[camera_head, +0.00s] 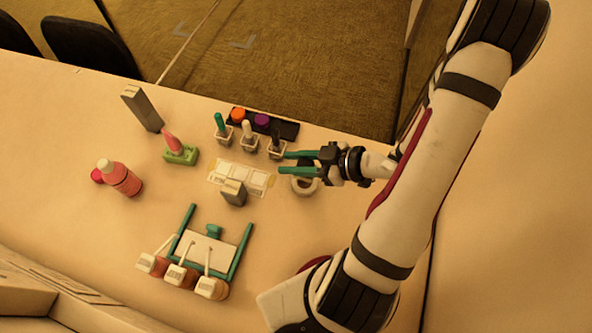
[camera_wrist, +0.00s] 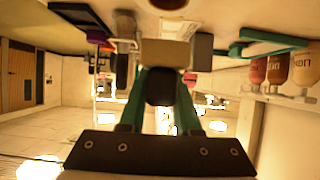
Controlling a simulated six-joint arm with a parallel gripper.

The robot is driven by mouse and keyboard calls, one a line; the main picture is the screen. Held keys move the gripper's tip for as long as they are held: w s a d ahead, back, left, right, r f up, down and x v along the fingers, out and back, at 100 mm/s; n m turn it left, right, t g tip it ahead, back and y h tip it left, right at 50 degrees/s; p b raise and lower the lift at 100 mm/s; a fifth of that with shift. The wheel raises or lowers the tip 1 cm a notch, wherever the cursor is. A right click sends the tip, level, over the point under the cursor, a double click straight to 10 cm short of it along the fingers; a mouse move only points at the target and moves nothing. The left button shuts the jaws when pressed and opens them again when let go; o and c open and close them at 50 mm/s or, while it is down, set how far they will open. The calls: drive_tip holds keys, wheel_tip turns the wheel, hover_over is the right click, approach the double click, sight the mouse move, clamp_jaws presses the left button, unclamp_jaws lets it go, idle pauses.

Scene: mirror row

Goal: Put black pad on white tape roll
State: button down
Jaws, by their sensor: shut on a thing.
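My gripper (camera_head: 284,163) reaches in from the right in the head view, its two green fingers level and pointing left. In the wrist view the fingers (camera_wrist: 160,80) are shut on the black pad (camera_wrist: 160,88), a dark rounded block between them. I cannot make the pad out clearly in the head view. The white tape roll (camera_head: 304,188) lies on the table just below the gripper in the head view, partly hidden by the fingers. I cannot tell the height of the pad above the roll.
A black tray (camera_head: 290,130) with an orange pad (camera_head: 238,114) and a purple pad (camera_head: 262,119) is at the back. Several small holders stand before it. A grey block (camera_head: 233,193) is left of the roll; a green rack (camera_head: 243,252) with bottles is in front.

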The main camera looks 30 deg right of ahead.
drive_tip(key=shift+f, duration=1.95)
drive_tip(key=shift+f, duration=0.1)
drive_tip(key=c, duration=0.6)
unclamp_jaws()
